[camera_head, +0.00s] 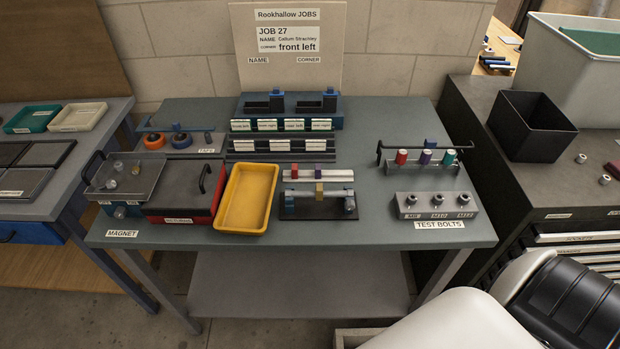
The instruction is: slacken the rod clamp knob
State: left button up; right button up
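A small fixture with a horizontal grey rod (330,194) stands on a black base plate (318,213) near the front middle of the bench. A grey upright (350,204) is at the right end, and a blue part shows at the left end. I cannot make out for certain which part is the rod clamp knob. An orange round part (154,141) and a blue round part (181,140) sit on a rack at the back left.
A yellow tray (228,226) lies left of the fixture, with a red box (170,219) beside it. A rail (318,174) with a purple block is behind. A test bolt block (437,206) and a spool stand are at right. Bare bench lies along the front edge.

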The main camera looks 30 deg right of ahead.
aim_at(350, 204)
jog(key=z, duration=1.3)
